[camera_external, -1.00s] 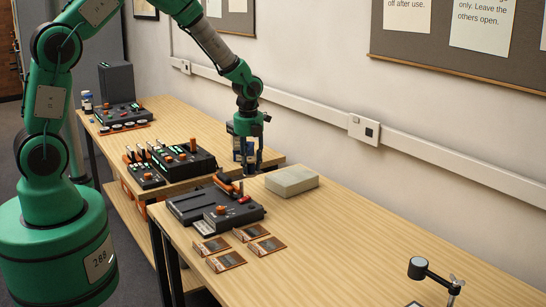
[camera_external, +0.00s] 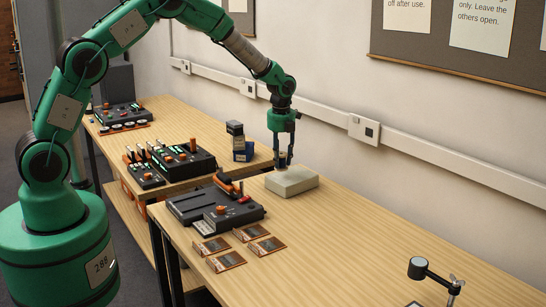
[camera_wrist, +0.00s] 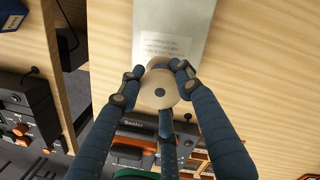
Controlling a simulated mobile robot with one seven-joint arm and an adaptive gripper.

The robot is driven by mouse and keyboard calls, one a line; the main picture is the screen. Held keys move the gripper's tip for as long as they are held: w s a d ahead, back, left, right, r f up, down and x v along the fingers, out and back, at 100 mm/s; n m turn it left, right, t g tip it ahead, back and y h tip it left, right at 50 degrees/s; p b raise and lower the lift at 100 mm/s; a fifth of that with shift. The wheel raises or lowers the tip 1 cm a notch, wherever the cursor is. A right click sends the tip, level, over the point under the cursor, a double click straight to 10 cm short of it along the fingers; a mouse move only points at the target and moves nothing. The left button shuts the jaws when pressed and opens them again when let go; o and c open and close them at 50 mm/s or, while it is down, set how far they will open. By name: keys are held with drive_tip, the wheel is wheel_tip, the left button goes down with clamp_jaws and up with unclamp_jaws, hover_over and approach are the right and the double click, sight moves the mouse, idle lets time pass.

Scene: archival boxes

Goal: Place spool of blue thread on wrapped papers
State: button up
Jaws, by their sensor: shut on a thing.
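The wrapped papers (camera_external: 293,182) are a pale grey-green block lying flat on the near table by the wall. They also show at the top of the wrist view (camera_wrist: 172,18), with a printed label. My gripper (camera_external: 283,163) points down over the left-back part of the block. Its fingers are shut on the spool (camera_wrist: 159,88), whose round cream end with a dark centre hole faces the wrist camera. The thread is mostly hidden by the fingers. The spool is at or just above the papers; I cannot tell whether they touch.
A black device with orange parts (camera_external: 215,205) sits left of the papers, with several small cards (camera_external: 226,262) in front. A dark bottle and blue box (camera_external: 240,143) stand on the far table. A lamp-like stand (camera_external: 436,274) is at front right. The table right of the papers is clear.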

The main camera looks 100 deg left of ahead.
sight(286, 166)
drive_tip(key=shift+w+a+f, duration=0.1)
drive_tip(key=shift+w+a, duration=0.7)
drive_tip(key=shift+a, duration=0.05)
drive_tip(key=shift+f, duration=0.1)
drive_tip(key=shift+f+b, duration=0.55)
drive_tip(key=shift+f, duration=1.1)
drive_tip(key=o, duration=1.2)
drive_tip(key=shift+f, duration=0.1)
drive_tip(key=shift+c, duration=0.2)
drive_tip(key=r, duration=0.4)
drive_tip(key=r+p, duration=0.1)
drive_tip(key=r, duration=0.3)
drive_tip(key=d+r+p, duration=0.1)
drive_tip(key=r, duration=0.3)
drive_tip(key=shift+r, duration=0.1)
